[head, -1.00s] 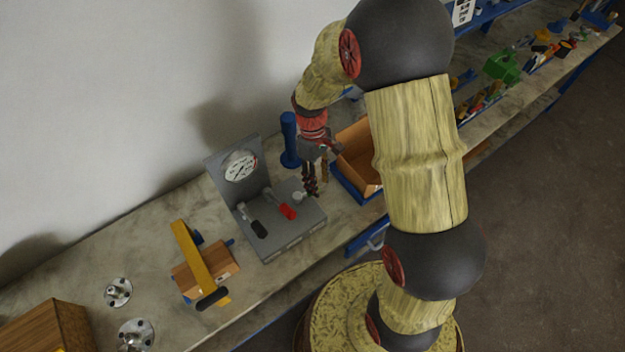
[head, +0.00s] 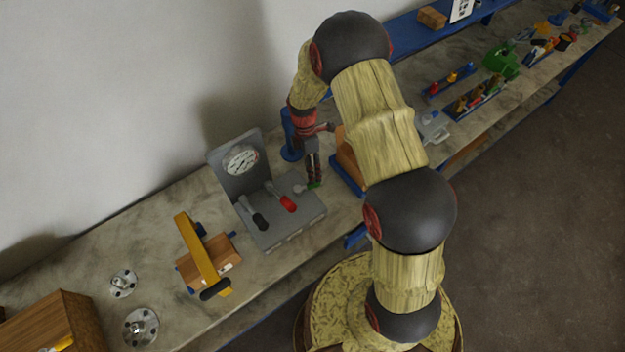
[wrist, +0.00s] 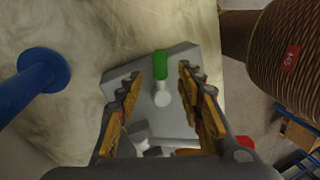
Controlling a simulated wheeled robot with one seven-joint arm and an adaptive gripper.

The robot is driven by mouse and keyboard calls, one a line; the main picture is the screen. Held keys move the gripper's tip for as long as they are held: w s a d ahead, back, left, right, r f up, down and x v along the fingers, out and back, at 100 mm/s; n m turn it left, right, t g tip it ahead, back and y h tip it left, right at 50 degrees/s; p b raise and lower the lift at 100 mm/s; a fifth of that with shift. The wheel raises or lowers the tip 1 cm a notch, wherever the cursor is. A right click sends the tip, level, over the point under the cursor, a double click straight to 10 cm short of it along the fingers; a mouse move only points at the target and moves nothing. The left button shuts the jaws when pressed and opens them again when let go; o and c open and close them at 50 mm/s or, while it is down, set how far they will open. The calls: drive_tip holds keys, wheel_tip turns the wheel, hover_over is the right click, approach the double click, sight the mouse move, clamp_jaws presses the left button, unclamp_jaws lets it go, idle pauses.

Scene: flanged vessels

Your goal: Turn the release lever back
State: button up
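A grey panel (head: 285,228) with a dial gauge (head: 241,160) stands on the bench and carries three levers. One has a black grip (head: 259,220), one a red grip (head: 287,203) and one a green grip (head: 314,185). Which of them is the release lever is not marked. My gripper (head: 313,178) is over the panel's right end, at the green-gripped lever. In the wrist view my gripper (wrist: 161,98) is open, and the green grip (wrist: 160,64) shows between and beyond its fingers. I see no contact.
A blue post (head: 290,135) stands behind the panel's right end; it also shows in the wrist view (wrist: 38,75). A wooden block with a yellow bar (head: 200,250) lies left of the panel. Two metal flanges (head: 140,327) lie on clear bench farther left.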

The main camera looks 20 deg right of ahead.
sight(309, 186)
drive_tip(key=shift+x, duration=2.6)
drive_tip(key=c, duration=0.3)
clamp_jaws()
